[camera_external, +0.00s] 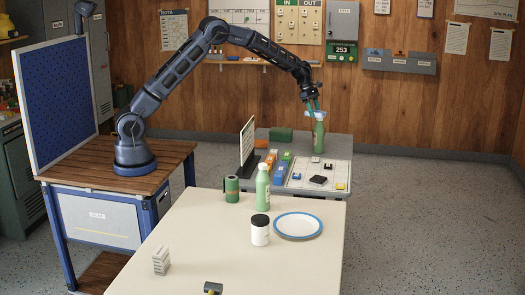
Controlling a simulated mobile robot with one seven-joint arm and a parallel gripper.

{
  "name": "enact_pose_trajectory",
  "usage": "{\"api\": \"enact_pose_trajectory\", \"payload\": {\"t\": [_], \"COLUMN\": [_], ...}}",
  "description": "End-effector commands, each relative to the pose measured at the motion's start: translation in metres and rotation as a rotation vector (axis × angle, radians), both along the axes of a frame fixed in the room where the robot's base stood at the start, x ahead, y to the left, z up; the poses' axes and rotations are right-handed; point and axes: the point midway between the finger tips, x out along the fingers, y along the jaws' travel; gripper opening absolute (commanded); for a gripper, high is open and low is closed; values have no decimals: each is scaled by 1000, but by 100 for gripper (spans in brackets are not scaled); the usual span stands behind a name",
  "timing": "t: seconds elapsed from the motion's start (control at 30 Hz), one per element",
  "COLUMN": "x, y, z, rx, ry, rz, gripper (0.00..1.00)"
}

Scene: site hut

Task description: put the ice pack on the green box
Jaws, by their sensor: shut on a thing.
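My gripper (315,106) is over the right part of the grey far table, pointing down. Its fingers are shut on a small light-blue thing (318,115), which looks like the ice pack. It is held right at the top of a green bottle (319,138); I cannot tell whether it touches the bottle or is in front of it. A dark green box (281,134) lies on the far table's back part, to the left of my gripper and lower. Its top looks bare.
The grey table (340,142) also bears an upright sign (247,140), orange and blue boxes and a white grid board (335,168) with small items. The cream table (200,255) in front holds a green bottle (263,187), green can (231,188), white jar (260,231) and blue-rimmed plate (298,226).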

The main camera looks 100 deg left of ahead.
Motion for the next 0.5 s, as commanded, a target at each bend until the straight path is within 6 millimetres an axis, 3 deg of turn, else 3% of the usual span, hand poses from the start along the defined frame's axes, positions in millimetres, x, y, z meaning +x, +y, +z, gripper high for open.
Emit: {"api": "enact_pose_trajectory", "payload": {"t": [0.03, 0.1, 0.5], "x": [-11, -25, -124], "y": [23, 51, 195], "z": [1, 2, 10], "rx": [1, 2, 7], "ry": [0, 0, 5], "rz": [29, 63, 257], "gripper": [27, 27, 27]}}
